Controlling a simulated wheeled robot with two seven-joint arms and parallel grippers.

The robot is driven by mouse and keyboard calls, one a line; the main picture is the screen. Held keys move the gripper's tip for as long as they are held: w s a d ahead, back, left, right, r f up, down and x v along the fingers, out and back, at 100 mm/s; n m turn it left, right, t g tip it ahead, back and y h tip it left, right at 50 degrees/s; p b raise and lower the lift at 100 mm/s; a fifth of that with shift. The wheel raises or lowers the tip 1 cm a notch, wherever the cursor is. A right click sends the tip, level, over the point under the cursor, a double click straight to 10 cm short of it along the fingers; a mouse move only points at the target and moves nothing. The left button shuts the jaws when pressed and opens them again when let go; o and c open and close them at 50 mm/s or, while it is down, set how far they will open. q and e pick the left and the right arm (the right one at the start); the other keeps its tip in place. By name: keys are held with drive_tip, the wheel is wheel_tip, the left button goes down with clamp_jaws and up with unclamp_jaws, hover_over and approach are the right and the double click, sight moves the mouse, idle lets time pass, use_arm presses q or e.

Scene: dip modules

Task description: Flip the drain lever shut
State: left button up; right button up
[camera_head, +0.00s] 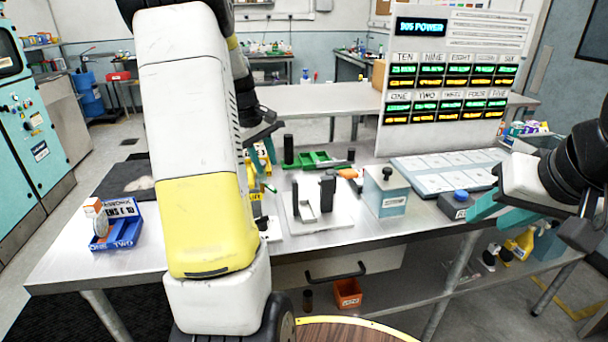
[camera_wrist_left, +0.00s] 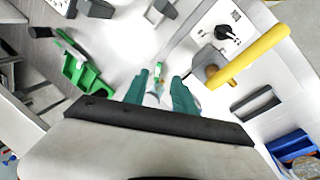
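A long yellow handle (camera_wrist_left: 248,55) rises from a grey fitting at the right of the left wrist view. It looks like a lever, but I cannot confirm that it is the drain lever. In the head view my left arm hides most of this area. My left gripper (camera_head: 263,152) is above the table's left half. In the left wrist view its teal fingers (camera_wrist_left: 162,92) stand apart, with a small green-tipped item (camera_wrist_left: 158,68) showing between them. The item seems to lie beyond the fingertips. My right gripper (camera_head: 502,212) is open and empty at the table's right edge.
A green tray (camera_wrist_left: 82,72) lies at the left in the left wrist view. A panel with a black knob (camera_wrist_left: 228,32) is near the yellow handle. A blue bin (camera_head: 118,225), a grey box (camera_head: 386,195) and a white fixture with black posts (camera_head: 318,218) stand on the table.

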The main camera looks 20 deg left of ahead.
sight(272, 189)
use_arm(q)
drive_tip(key=shift+n, duration=0.3)
drive_tip(key=x, duration=0.3)
drive_tip(key=a+x, duration=0.1)
drive_tip(key=x, duration=0.2)
drive_tip(key=w+x, duration=0.1)
drive_tip(key=x, duration=0.3)
drive_tip(key=shift+a, duration=0.3)
drive_tip(key=shift+c, duration=0.2)
clamp_jaws()
